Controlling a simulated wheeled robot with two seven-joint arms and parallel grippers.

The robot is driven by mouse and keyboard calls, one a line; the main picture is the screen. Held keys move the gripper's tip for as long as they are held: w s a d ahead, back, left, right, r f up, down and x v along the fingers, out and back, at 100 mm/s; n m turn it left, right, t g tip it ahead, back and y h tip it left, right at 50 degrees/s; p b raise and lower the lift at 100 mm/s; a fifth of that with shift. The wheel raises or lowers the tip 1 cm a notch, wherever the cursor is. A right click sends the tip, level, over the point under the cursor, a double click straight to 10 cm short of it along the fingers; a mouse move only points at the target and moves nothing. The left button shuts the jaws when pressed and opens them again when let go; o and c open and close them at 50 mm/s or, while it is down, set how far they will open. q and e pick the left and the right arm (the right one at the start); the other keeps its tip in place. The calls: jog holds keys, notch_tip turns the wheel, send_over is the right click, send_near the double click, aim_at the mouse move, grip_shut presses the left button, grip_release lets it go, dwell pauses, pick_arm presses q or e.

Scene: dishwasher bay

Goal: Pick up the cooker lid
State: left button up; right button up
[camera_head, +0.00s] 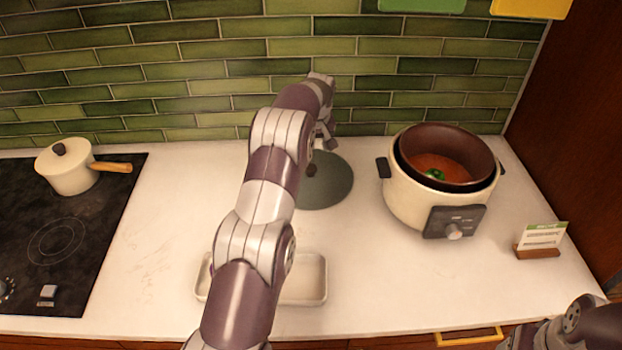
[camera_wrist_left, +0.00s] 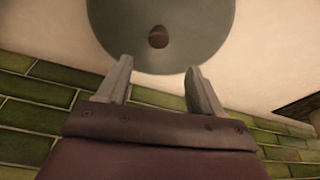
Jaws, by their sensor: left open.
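The cooker lid (camera_head: 335,187) is a round grey-green disc lying flat on the white counter, left of the cooker. My left arm partly hides it in the head view. In the left wrist view the lid (camera_wrist_left: 200,30) fills the top middle, with a small brown knob (camera_wrist_left: 158,37) on it. My left gripper (camera_wrist_left: 157,72) is open and empty, and its two fingers point toward the knob from the wall side. In the head view the left gripper (camera_head: 325,142) is above the lid's far part, partly hidden. My right gripper is not in view.
The cream cooker (camera_head: 410,205) stands open right of the lid, with red food inside. A small card stand (camera_head: 540,243) is farther right. A pale tray (camera_head: 305,290) lies in front, partly behind my arm. A pot (camera_head: 65,175) sits on the black hob. The green tiled wall is close behind.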

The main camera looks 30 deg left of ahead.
aim_at(311, 172)
pick_arm(q)
jog(key=p+x, duration=0.3)
jog(key=x, duration=0.5)
jog(key=shift+d+f, duration=0.1)
jog(key=shift+f, duration=0.3)
jog(key=shift+w+f, duration=0.15)
jog(key=shift+f, duration=0.45)
jog(key=shift+r, duration=0.1)
grip_shut()
